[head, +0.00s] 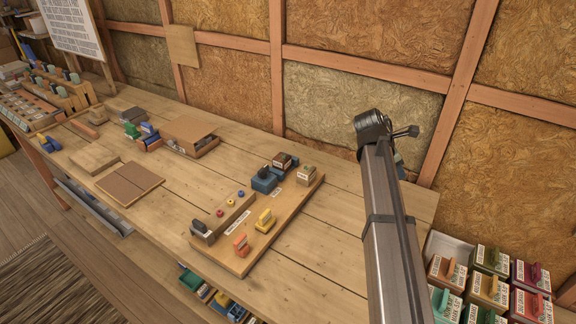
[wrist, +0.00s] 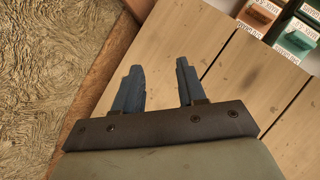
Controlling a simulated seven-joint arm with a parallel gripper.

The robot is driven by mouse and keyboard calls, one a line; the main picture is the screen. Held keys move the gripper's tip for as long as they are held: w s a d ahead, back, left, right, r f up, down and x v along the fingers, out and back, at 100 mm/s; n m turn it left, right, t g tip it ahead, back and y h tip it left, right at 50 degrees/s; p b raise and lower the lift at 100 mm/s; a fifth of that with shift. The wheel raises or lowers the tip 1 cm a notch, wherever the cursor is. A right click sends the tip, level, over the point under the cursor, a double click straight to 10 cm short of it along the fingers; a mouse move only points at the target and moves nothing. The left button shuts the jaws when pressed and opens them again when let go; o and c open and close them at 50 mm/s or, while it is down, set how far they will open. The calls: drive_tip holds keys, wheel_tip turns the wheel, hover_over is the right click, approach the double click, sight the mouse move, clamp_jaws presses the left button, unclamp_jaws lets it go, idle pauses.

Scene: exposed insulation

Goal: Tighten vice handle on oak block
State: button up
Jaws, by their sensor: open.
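My gripper (wrist: 158,66) shows in the wrist view with two blue fingers apart and nothing between them, over bare bench planks near the wall. In the head view my arm rises at the right and hides most of the gripper. I cannot clearly make out a vice handle or an oak block. A wooden board (head: 285,222) on the bench, left of my arm, carries a blue vice-like device (head: 265,181) with a dark top. It also carries a wooden strip (head: 224,217) with a dark piece at its near end, and small yellow (head: 265,221) and orange (head: 241,245) pieces.
The workbench (head: 310,270) has free planks around the board. A flat brown panel (head: 129,183), a box (head: 189,137) and small blocks lie further left. Labelled boxes (head: 488,290) stand at the lower right; some also show in the wrist view (wrist: 297,38). An insulated wall (head: 356,100) bounds the back.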

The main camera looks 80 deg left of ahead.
drive_tip(key=s+a+r+n+g+y, duration=0.1)
drive_tip(key=s+a+r+n, duration=0.15)
drive_tip(key=s, duration=0.75)
drive_tip(key=s+a+r+n+g+y, duration=0.1)
drive_tip(key=s+a+r+n, duration=0.15)
drive_tip(key=s, duration=0.75)
drive_tip(key=n+g, duration=0.2)
drive_tip(key=n, duration=0.3)
approach(263, 168)
drive_tip(key=shift+y, duration=0.3)
drive_tip(key=x, duration=0.8)
drive_tip(key=shift+w+d+f, duration=0.1)
drive_tip(key=shift+d+f, duration=0.15)
drive_tip(key=shift+f, duration=0.15)
clamp_jaws()
